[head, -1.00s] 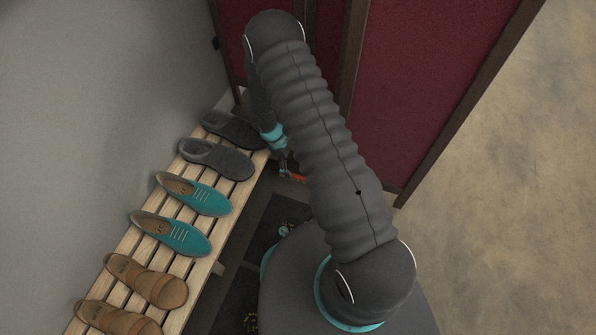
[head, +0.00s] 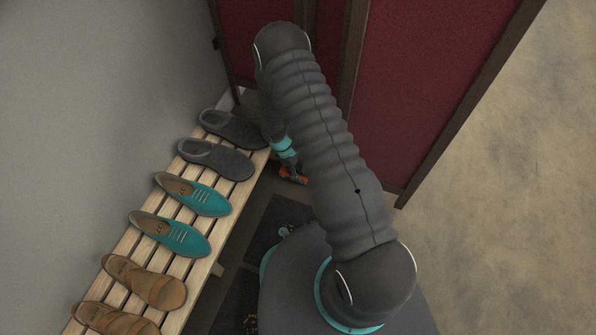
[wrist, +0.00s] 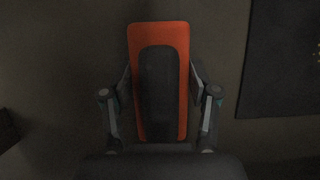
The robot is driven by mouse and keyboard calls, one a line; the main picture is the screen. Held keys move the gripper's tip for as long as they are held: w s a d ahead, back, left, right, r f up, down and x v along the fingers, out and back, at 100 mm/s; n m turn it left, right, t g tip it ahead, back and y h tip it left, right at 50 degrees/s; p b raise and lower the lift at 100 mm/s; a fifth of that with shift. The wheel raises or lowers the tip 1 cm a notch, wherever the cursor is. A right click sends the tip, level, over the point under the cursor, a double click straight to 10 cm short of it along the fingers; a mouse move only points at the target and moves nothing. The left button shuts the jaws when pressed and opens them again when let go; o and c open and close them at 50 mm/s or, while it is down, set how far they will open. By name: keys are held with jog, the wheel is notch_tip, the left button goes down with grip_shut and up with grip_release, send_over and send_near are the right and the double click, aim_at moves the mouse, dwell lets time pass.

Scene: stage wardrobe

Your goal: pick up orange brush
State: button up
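The orange brush (wrist: 182,90) has a dark oblong middle (wrist: 159,92) and fills the space between my gripper's fingers (wrist: 160,85) in the wrist view. One finger is at each side of it, very close to its edges; I cannot tell whether they touch. My gripper looks open around the brush. In the head view the brush (head: 293,177) is a small orange patch low beside the bench, under my gripper (head: 288,166). My arm and gripper hide part of it there.
A slatted wooden bench (head: 204,268) along the left wall holds grey slippers (head: 215,158), teal shoes (head: 170,233) and brown sandals (head: 145,282). A dark mat (head: 262,232) lies on the floor. Dark red panels (head: 425,85) stand behind my arm. Open floor (head: 530,200) is at the right.

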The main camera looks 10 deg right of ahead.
jog(key=shift+c, duration=0.4)
notch_tip(320, 180, up, 10)
jog(key=shift+r+p, duration=0.1)
jog(key=shift+p, duration=0.7)
